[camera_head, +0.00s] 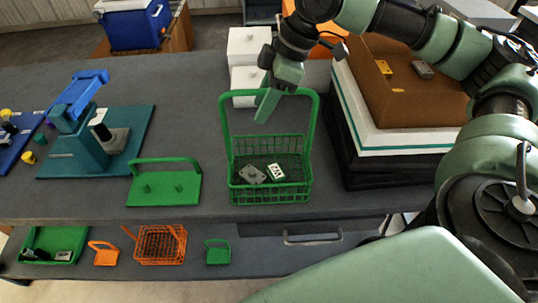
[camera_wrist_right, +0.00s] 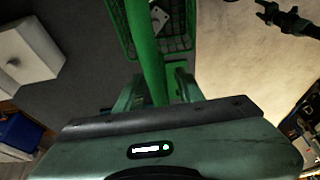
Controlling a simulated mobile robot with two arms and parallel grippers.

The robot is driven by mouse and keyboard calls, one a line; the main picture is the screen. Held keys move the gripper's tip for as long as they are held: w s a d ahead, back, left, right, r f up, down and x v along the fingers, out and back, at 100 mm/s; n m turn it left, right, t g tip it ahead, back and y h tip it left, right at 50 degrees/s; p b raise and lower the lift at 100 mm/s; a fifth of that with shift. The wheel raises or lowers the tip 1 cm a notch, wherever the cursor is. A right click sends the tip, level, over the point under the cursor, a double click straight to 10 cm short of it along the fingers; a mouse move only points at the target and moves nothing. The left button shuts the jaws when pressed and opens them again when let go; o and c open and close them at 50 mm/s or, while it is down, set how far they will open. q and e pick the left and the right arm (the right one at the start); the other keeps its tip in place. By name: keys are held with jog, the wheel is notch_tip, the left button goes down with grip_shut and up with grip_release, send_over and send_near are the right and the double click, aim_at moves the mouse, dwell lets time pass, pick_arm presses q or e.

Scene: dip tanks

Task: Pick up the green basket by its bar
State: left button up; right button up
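The green basket (camera_head: 270,186) stands upright on the grey worktop with a tall green handle; its bar (camera_head: 306,93) runs across the top. It holds a grey part (camera_head: 252,174) and a white part (camera_head: 276,172). My right gripper (camera_head: 266,106) is at the bar, left of its middle in the head view. In the right wrist view the bar (camera_wrist_right: 148,55) passes between the two fingers, which stand apart with a gap showing on its right side. The basket's mesh (camera_wrist_right: 178,44) shows beyond it. My left gripper is not in view.
A green plate with a handle (camera_head: 165,188) lies left of the basket. A teal stand with a blue arm (camera_head: 75,140) is farther left. White boxes (camera_head: 248,45) stand behind. A brown-topped stack (camera_head: 400,145) is close on the right. A lower shelf holds an orange basket (camera_head: 160,258).

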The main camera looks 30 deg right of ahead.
jog(key=shift+f+p, duration=0.2)
jog(key=shift+p, duration=0.15)
dwell(0.4)
grip_shut()
jog(key=shift+r, duration=0.15)
dwell(1.2)
